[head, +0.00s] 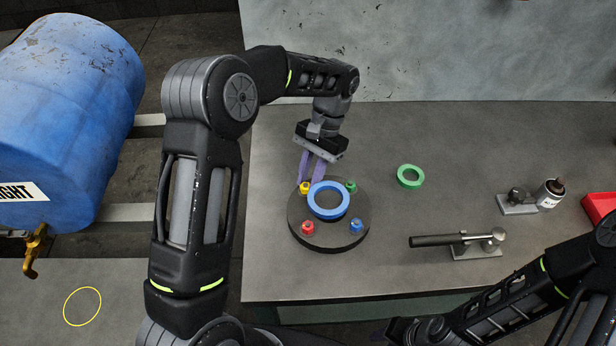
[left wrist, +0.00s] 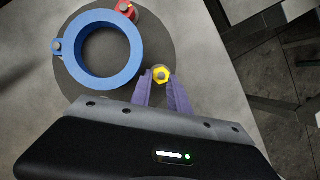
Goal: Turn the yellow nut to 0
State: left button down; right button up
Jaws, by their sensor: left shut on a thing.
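The yellow nut (head: 304,188) sits at the left back edge of a dark round plate (head: 318,238) on the table. It also shows in the left wrist view (left wrist: 161,74), between the purple fingertips. My left gripper (head: 311,178) reaches down from behind and is shut on the yellow nut; its fingers also show in the left wrist view (left wrist: 162,88). A blue ring (head: 328,213) lies on the plate right beside the nut. No number marks are readable on the plate.
Red (head: 308,227), blue (head: 356,225) and green (head: 350,186) nuts stand around the ring. A green ring (head: 410,177) lies to the right.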

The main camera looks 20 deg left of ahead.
pick_arm(q)
jog(key=shift+d+m+y, duration=0.15)
jog(key=shift+m+y, duration=0.25)
jog(key=shift+m, duration=0.7)
jog(key=c, duration=1.2)
grip_release()
jog(key=shift+c, duration=0.2)
